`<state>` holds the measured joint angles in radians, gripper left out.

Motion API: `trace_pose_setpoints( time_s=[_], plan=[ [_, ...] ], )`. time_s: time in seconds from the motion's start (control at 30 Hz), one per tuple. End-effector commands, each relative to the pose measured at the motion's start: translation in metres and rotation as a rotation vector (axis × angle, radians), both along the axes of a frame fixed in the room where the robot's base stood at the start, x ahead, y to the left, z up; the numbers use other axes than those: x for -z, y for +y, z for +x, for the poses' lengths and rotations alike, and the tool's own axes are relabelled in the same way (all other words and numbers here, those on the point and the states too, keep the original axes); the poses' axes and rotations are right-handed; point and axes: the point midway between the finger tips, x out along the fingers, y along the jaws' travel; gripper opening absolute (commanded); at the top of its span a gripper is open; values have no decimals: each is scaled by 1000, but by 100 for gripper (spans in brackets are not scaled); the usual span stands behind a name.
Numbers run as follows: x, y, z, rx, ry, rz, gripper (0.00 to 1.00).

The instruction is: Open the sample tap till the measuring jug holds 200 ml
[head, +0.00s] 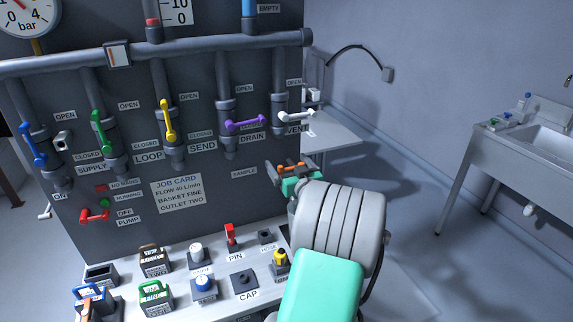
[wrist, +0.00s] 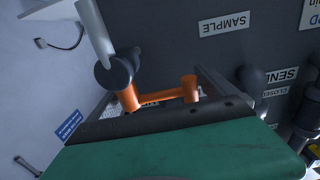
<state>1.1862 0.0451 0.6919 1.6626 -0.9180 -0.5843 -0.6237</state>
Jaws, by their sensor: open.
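The sample tap has an orange lever (head: 290,166) near the right edge of the dark panel, close to the SAMPLE label (head: 244,172). In the wrist view the orange lever (wrist: 165,96) lies roughly level, joined at its left to a grey pipe fitting (wrist: 116,72). My gripper (head: 297,182), with green and dark parts, is open right at the lever. In the wrist view its green body fills the bottom, with the lever just beyond its dark edge. Contact cannot be told. I cannot make out the measuring jug; my arm and gripper hide the area below the tap.
The panel carries several coloured valve levers, including purple (head: 245,124) and white (head: 297,116). A bench in front holds a red pin (head: 231,235) and several coloured-handled blocks. A pale shelf (head: 335,140) is behind the tap. A sink (head: 545,140) stands far right, with open floor between.

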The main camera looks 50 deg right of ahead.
Motion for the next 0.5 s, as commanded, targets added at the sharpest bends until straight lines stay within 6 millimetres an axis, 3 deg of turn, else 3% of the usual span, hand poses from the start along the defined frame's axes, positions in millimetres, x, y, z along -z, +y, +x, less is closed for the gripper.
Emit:
trace_pose_setpoints(
  time_s=[0.3,0.5],
  plan=[
    [4,27,-54,2,0,1,95],
    [1,34,-65,-2,0,1,95]
  ],
)
